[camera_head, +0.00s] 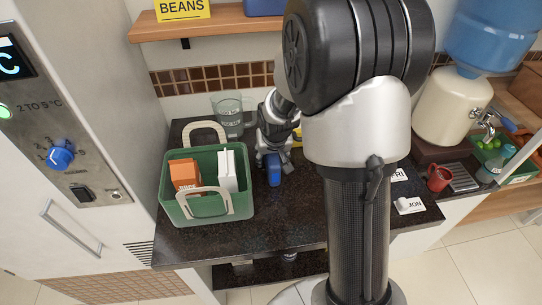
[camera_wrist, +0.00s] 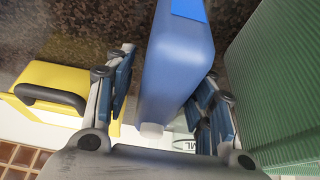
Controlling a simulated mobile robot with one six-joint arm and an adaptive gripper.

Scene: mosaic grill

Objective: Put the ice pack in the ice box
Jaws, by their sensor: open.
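The blue ice pack (camera_head: 273,168) stands on the dark counter, just right of the green basket. In the wrist view the blue pack (camera_wrist: 178,65) lies between the two fingers of my gripper (camera_wrist: 165,80). The fingers are open, one on each side, and a gap shows on the left; contact on the right is unclear. In the head view my gripper (camera_head: 273,154) reaches down at the pack. A yellow-topped box with a black handle (camera_wrist: 55,90) is left of the fingers in the wrist view; it may be the ice box. In the head view my arm hides most of it.
The green basket (camera_head: 208,215) with cream handles holds an orange box (camera_head: 185,174) and a white box (camera_head: 228,170). Its ridged wall (camera_wrist: 280,85) is close to my right finger. A clear jug (camera_head: 228,112) stands behind. A red mug (camera_head: 439,178) is far right.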

